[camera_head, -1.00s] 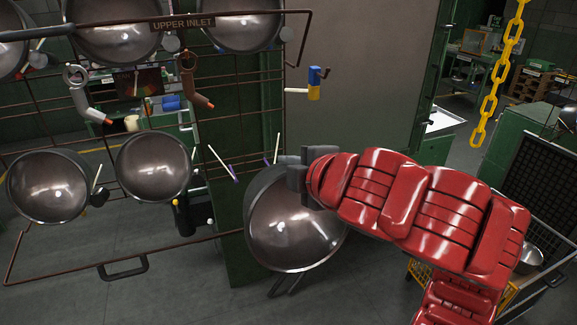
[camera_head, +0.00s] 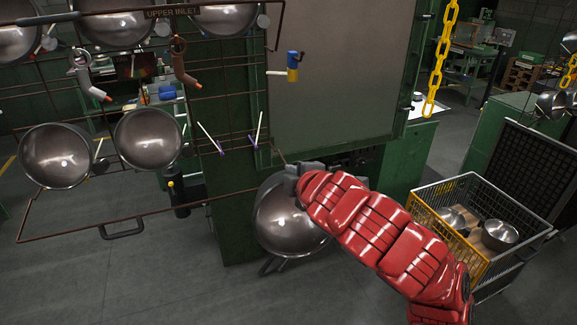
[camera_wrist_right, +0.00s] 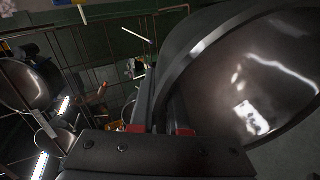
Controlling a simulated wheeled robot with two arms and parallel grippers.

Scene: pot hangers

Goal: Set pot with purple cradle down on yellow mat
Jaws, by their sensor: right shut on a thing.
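A round steel pot (camera_head: 285,222) hangs in my right gripper (camera_head: 297,172), which is shut on it near its rim. The pot is tilted, with its open side facing the camera, and is clear of the rack. It fills the right of the wrist view (camera_wrist_right: 255,95), beside the gripper fingers (camera_wrist_right: 160,110). The purple cradle (camera_head: 253,141), pale rods with purple ends, shows empty on the rack, above and left of the pot. I cannot make out a yellow mat. My left gripper is out of view.
The wire rack (camera_head: 120,215) on the left holds several other pots. A wire crate (camera_head: 440,225) with a yellow side stands at right with pots inside. A yellow chain (camera_head: 440,60) hangs above. Grey floor (camera_head: 345,285) is open below the held pot.

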